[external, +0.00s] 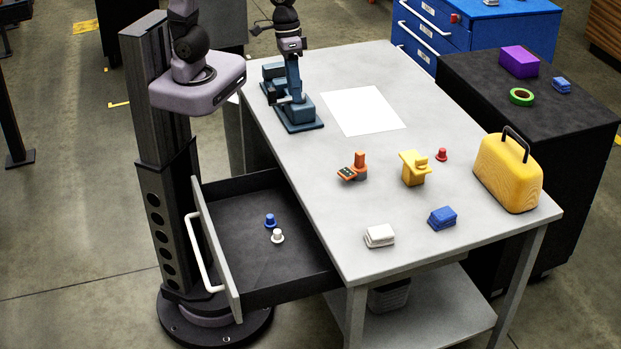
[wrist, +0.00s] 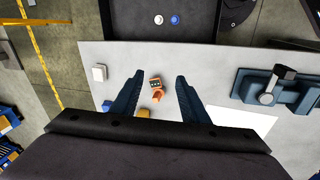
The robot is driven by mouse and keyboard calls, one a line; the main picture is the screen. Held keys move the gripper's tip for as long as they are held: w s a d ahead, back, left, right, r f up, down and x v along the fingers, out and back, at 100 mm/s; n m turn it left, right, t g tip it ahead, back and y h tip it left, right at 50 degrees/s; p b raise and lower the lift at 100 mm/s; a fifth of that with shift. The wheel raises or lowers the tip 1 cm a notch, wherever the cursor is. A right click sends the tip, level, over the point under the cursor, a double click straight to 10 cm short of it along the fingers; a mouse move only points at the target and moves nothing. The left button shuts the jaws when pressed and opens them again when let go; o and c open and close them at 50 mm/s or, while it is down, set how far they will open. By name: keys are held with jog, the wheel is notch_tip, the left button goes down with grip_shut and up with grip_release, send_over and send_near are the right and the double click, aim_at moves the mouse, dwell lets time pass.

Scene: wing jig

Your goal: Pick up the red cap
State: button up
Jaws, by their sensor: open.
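The small red cap (external: 441,154) stands on the grey table in the external view, just right of a yellow clamp-like block (external: 413,168). I do not see the cap in the wrist view, where my gripper's dark body covers the lower part. My gripper (wrist: 158,75) shows there with two dark blue fingers spread apart and nothing between them touching. It is high above the table, with an orange tool (wrist: 157,92) far below in line with the gap.
A yellow case (external: 508,172) stands right of the cap. A white block (external: 379,236) and a blue block (external: 442,218) lie toward the front. The open drawer (external: 240,275) holds a blue cap (external: 270,220) and a white cap (external: 277,236). A white sheet (external: 363,110) lies farther back.

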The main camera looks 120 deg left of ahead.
jog(key=w+a+f+n+t+b, duration=0.2)
jog(key=w+a+n+b, duration=0.15)
jog(key=w+n, duration=0.4)
notch_tip(320, 180, up, 2)
jog(key=n+t+y+b, duration=0.2)
jog(key=n+t+b, duration=0.8)
jog(key=n, duration=1.1)
send_over(436, 155)
jog(key=s+b, duration=0.2)
jog(key=s, duration=0.4)
jog(key=g, duration=0.2)
jog(key=f, duration=1.4)
jog(key=d+f, duration=0.1)
jog(key=f, duration=0.6)
jog(key=shift+d+f, duration=0.1)
jog(key=shift+f, duration=0.6)
jog(key=shift+p+x, duration=1.5)
jog(key=shift+x, duration=2.2)
grip_shut()
